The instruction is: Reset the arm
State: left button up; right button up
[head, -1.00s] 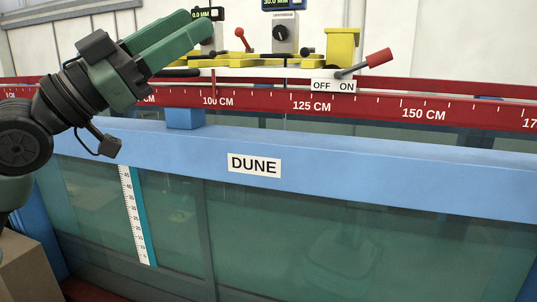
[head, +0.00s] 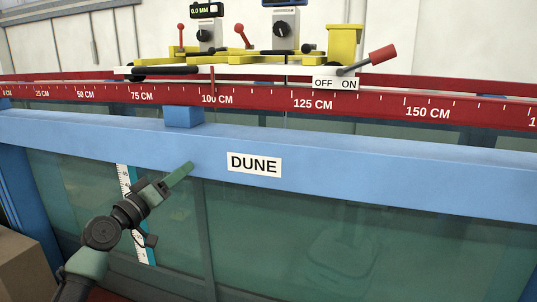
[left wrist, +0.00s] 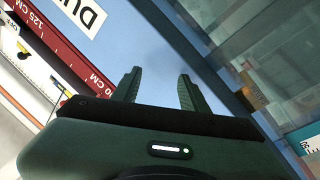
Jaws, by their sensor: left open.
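My left gripper (head: 180,174) is in front of the glass flume, just below and left of the DUNE label (head: 254,165). In the left wrist view my left gripper (left wrist: 157,88) has its two green fingers apart with nothing between them, against the blue rail (left wrist: 160,45). The red lever (head: 366,60) on the carriage leans right, beside the OFF ON label (head: 335,83), toward the ON side. My right gripper is not in view.
The blue top rail (head: 400,185) of the flume runs across the view, with glass (head: 290,230) below it. Behind it is a red ruler rail (head: 260,98) carrying a yellow and white carriage (head: 230,62) with dials. A brown box (head: 25,265) stands at the lower left.

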pick_arm(q)
notch_tip(320, 180, down, 15)
jog(key=w+a+n+g+y, duration=0.1)
jog(key=a+n+y, duration=0.2)
jog(key=w+a+r+m+t+y, duration=0.2)
jog(key=a+m+y, duration=0.5)
jog(key=a+y, duration=0.15)
jog(key=s+d+f+g, duration=0.15)
jog(key=s+f, duration=0.25)
jog(key=f, duration=0.8)
jog(key=s+f+g+h, duration=0.1)
jog(key=s+f+g, duration=0.3)
jog(key=f, duration=0.9)
jog(key=s+d+f+g, duration=0.15)
jog(key=s+f, duration=0.35)
jog(key=f, duration=0.7)
jog(key=s+d+f+g, duration=0.3)
jog(key=s+f+g, duration=0.2)
jog(key=s+f, duration=1.8)
jog(key=s+d+f+g, duration=0.1)
jog(key=s+f+g, duration=0.1)
jog(key=s, duration=0.9)
jog(key=s+d+f+g, duration=0.2)
jog(key=s+f, duration=0.2)
jog(key=s, duration=0.7)
jog(key=s+d+f+g, duration=0.2)
jog(key=s+f, duration=0.1)
jog(key=s, duration=0.8)
jog(key=shift+h, duration=0.45)
